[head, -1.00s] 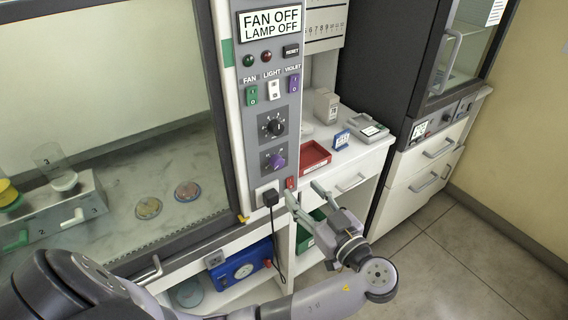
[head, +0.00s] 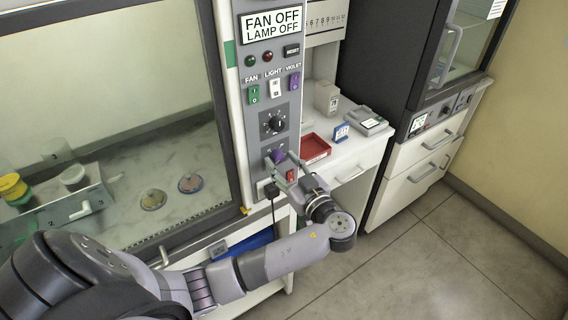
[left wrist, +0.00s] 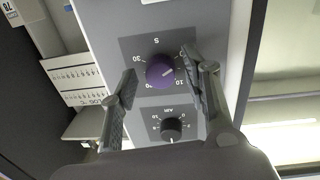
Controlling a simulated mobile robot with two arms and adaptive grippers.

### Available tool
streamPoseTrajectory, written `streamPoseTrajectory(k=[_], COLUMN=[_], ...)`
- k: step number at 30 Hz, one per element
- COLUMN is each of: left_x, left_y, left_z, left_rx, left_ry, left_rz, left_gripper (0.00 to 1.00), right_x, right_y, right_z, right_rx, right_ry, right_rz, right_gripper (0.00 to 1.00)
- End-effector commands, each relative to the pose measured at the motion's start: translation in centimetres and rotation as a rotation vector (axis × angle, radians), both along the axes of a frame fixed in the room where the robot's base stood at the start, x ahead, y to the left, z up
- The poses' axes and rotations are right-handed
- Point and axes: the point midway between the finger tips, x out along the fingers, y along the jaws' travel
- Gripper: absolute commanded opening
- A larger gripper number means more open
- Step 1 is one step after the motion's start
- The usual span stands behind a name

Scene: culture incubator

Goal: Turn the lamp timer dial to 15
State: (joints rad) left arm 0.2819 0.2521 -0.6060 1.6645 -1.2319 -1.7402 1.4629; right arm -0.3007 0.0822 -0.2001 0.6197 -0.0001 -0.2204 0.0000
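The purple timer dial (head: 277,156) is the lower knob on the hood's control panel, below a black dial (head: 272,123). In the left wrist view the purple dial (left wrist: 160,70) appears turned over, with a scale around it; its white mark points right and slightly upward, and some numbers are too small or covered to read. My left gripper (head: 280,160) is at the purple dial. In the left wrist view its fingers (left wrist: 157,82) are open, one on each side of the dial; the right finger is close to it, and contact is unclear. My right gripper is not in view.
The display (head: 272,23) reads FAN OFF, LAMP OFF. A red switch (head: 291,176) and a black plug (head: 271,192) sit just below the dial. A red tray (head: 314,148) is on the counter to the right. Open floor lies at lower right.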

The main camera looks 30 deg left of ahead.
Motion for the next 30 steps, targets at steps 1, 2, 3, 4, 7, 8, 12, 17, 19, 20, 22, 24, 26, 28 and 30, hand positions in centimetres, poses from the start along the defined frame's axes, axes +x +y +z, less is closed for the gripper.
streamPoseTrajectory(k=[1, 2, 3, 4, 7, 8, 12, 17, 19, 20, 22, 24, 26, 28, 30], left_x=[-0.01, -0.01, -0.01, -0.01, -0.02, -0.02, -0.02, -0.02, -0.03, -0.03, -0.03, -0.04, -0.05, -0.07, -0.09], left_y=[-0.02, -0.02, -0.03, -0.03, -0.04, -0.04, -0.05, -0.05, -0.05, -0.05, -0.05, -0.05, -0.04, -0.04, -0.05], left_z=[0.00, 0.00, 0.00, 0.00, 0.00, 0.00, 0.00, -0.01, -0.01, -0.01, -0.01, -0.02, -0.03, -0.04, -0.03], left_rx=[0.000, 0.000, 0.000, 0.000, 0.000, 0.000, 0.000, 0.000, 0.000, 0.000, 0.000, 0.003, 0.006, 0.013, 0.024], left_ry=[0.000, 0.000, 0.000, 0.000, 0.000, 0.000, 0.000, 0.000, 0.000, 0.001, 0.002, 0.008, 0.018, 0.036, 0.063], left_rz=[0.000, 0.000, 0.000, 0.000, 0.000, 0.000, 0.000, 0.000, 0.000, 0.000, 0.000, 0.000, 0.001, 0.002, 0.002], left_gripper=[0.38, 0.36, 0.33, 0.31, 0.25, 0.23, 0.13, 0.03, 0.00, 0.00, 0.00, 0.00, 0.00, 0.00, 0.00], right_x=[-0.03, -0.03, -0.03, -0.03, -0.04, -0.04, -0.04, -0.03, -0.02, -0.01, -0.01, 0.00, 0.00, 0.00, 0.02], right_y=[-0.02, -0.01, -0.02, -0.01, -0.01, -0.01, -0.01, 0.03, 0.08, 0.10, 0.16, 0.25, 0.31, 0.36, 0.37], right_z=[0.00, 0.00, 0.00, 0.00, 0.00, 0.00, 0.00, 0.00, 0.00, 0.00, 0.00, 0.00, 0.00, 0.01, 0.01], right_rx=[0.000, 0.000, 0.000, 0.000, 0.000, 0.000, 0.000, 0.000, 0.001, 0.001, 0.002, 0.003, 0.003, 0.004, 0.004], right_ry=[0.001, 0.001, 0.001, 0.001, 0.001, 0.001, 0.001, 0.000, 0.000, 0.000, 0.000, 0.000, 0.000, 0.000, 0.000], right_rz=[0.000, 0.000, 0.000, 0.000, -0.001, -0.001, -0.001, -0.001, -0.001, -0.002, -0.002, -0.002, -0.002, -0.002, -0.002], right_gripper=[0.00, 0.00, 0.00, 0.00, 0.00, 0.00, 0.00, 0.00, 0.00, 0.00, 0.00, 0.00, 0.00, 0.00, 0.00])
